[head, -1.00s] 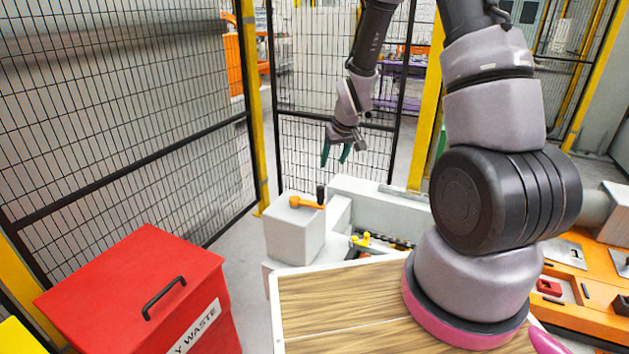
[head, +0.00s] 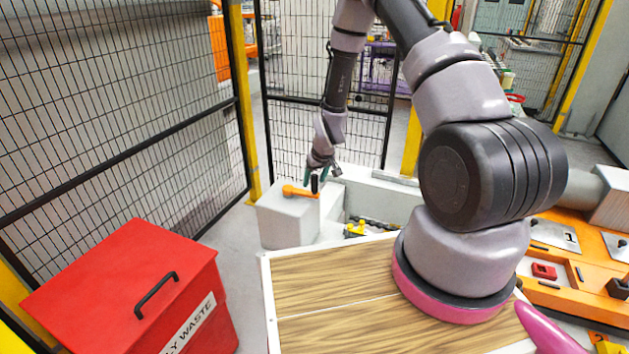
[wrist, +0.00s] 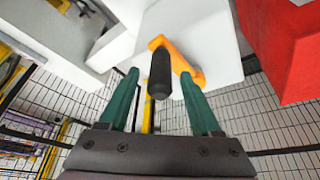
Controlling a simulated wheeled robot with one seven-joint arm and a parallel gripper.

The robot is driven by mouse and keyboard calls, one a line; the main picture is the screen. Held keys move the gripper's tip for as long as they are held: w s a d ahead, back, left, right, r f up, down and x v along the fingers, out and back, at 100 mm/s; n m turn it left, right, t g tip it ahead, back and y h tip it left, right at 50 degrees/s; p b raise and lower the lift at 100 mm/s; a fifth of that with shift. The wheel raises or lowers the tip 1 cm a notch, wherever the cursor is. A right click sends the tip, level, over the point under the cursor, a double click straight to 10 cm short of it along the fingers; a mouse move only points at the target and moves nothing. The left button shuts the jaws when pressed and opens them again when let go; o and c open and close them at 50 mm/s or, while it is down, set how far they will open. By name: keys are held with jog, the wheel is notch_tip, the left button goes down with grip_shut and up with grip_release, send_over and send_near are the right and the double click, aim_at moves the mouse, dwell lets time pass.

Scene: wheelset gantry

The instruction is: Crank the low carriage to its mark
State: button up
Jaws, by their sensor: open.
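The orange crank (head: 297,191) sits on top of a pale box-shaped housing (head: 285,222). Its black upright handle (head: 314,185) stands at the crank's right end in the head view. My gripper (head: 321,178) is at the handle, pointing down, with its green fingers apart. In the wrist view the black handle (wrist: 160,75) lies between the two open fingers of my gripper (wrist: 160,90), and the orange crank arm (wrist: 182,62) runs behind it. I cannot tell whether a finger touches the handle. A small yellow part (head: 355,228), perhaps of the low carriage, shows beside the housing; the mark is not clear.
A red waste bin (head: 135,285) stands at the lower left. Black mesh fencing (head: 110,110) with yellow posts closes the left and back. A wood-topped surface (head: 330,290) lies in front, under my arm. An orange bench (head: 560,270) is at the right.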

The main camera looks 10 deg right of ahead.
jog(key=shift+w+f, duration=0.1)
jog(key=shift+f, duration=0.2)
grip_shut()
dwell(1.3)
